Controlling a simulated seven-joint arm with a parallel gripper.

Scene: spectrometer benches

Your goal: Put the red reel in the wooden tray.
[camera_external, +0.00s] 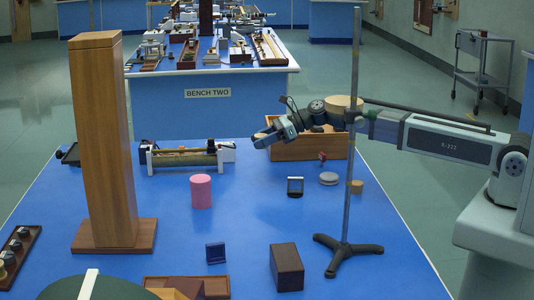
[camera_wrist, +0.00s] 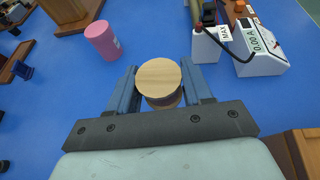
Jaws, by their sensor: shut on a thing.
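My gripper (camera_wrist: 165,85) is shut on a round piece (camera_wrist: 158,77) with a pale wooden face and a darker reddish-brown side, which may be the red reel; its colour is mostly hidden. In the external view my gripper (camera_external: 262,138) is above the bench, in front of the left part of the wooden tray (camera_external: 290,152), and the held piece is hard to make out there. The tray stands at the back of the bench, partly behind my arm. Its inside is hidden. A wooden edge (camera_wrist: 308,145), perhaps the tray, shows at lower right in the wrist view.
A pink cylinder (camera_external: 200,191) stands left of centre. A tall wooden tower (camera_external: 103,140) is at left. A metal stand (camera_external: 350,185) rises at right. A white-ended instrument (camera_external: 187,157) is left of the tray. A dark block (camera_external: 286,267) is in front.

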